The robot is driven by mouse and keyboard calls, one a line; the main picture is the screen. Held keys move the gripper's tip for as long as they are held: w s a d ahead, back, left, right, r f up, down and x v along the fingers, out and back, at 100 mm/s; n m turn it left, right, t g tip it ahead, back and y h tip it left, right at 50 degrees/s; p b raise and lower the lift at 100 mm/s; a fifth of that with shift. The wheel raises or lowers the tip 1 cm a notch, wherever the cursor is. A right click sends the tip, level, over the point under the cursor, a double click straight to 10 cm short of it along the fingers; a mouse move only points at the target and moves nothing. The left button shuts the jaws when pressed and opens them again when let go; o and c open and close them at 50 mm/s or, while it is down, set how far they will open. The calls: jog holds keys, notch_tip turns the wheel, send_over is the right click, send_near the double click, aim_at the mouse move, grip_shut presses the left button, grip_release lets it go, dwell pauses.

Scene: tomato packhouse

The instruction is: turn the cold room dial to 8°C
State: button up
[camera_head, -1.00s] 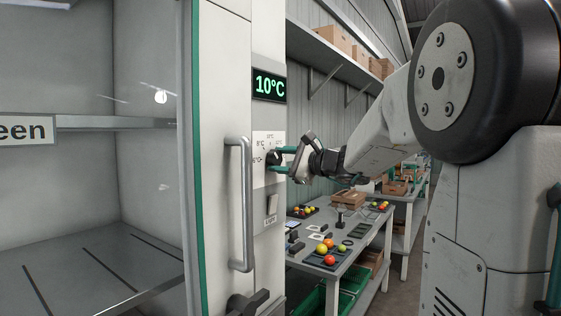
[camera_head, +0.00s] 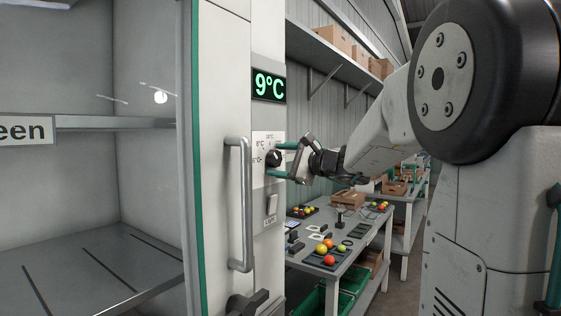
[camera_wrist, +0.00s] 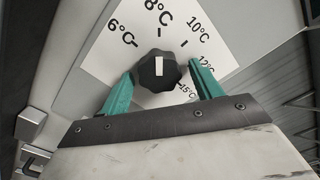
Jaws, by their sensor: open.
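The black cold room dial (camera_head: 273,158) sits on a white scale plate on the cold room's front. In the wrist view the dial (camera_wrist: 150,79) has a white mark pointing up, roughly toward the tick under the 8°C label (camera_wrist: 158,12). The green display (camera_head: 269,85) above reads 9°C. My gripper (camera_head: 283,159) is open at the dial. In the wrist view its two green fingers (camera_wrist: 161,72) stand on either side of the dial, with gaps showing between them and it.
A light switch (camera_head: 272,203) is below the dial. A vertical door handle (camera_head: 240,205) and glass door are to the left. A table (camera_head: 345,265) with tomatoes and trays stands behind, under a wall shelf (camera_head: 335,53) with boxes.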

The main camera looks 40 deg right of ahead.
jog(key=v, duration=0.8)
dwell(0.4)
jog(key=s+a+f+n+g, duration=0.4)
jog(key=s+a+f+g, duration=0.1)
jog(key=a+f, duration=0.25)
jog(key=s+a+f+n+g, duration=0.5)
jog(key=a+f+g, duration=0.1)
jog(key=f, duration=0.3)
jog(key=s+a+f+n+g+h, duration=0.1)
jog(key=s+a+f+n+h, duration=0.1)
jog(key=s, duration=0.4)
jog(key=s+a+f+n+g+h, duration=0.2)
jog(key=s+a+f+n, duration=0.1)
jog(key=s+n, duration=0.2)
jog(key=s+a+f+n+g+h, duration=0.1)
jog(key=s+a+f+n+h, duration=0.1)
jog(key=s, duration=0.4)
jog(key=shift+s+a+f+n+g, duration=0.35)
jog(key=shift+a+n, duration=0.35)
jog(key=shift+n, duration=0.5)
